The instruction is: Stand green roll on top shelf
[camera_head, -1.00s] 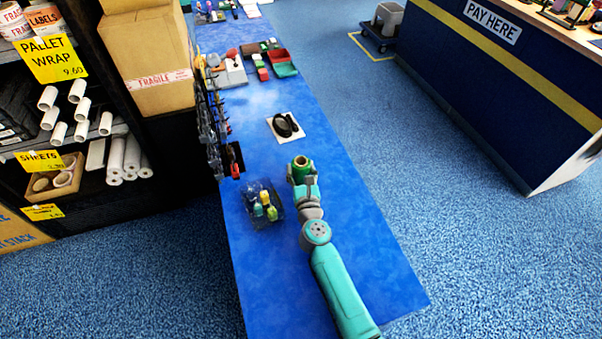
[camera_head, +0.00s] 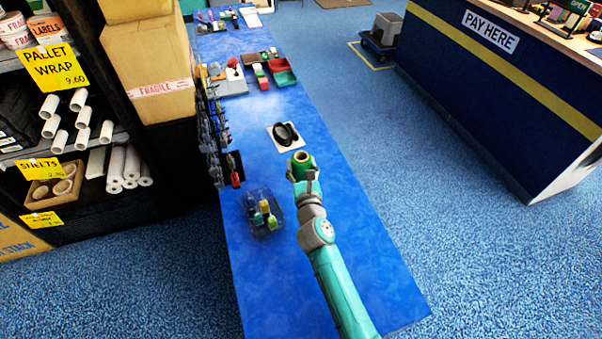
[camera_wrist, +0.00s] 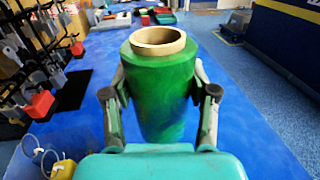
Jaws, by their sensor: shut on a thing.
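The green roll (camera_head: 302,161) is upright in my gripper (camera_head: 303,174), over the blue counter. In the wrist view the green roll (camera_wrist: 160,90) shows its brown core at the top, and the two fingers of my gripper (camera_wrist: 160,108) press on its sides. I cannot tell whether its base is clear of the counter. The shelf unit (camera_head: 75,205) stands at the left, with white rolls and labelled goods on its levels. Its topmost part is cut off by the frame edge.
The blue counter (camera_head: 275,300) holds a clear bin (camera_head: 262,212) of small bottles, a black tape item (camera_head: 286,134) on a white card, and a tool rack (camera_head: 211,130) along its left edge. Cartons (camera_head: 150,60) stand beside the shelf. Blue floor lies open to the right.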

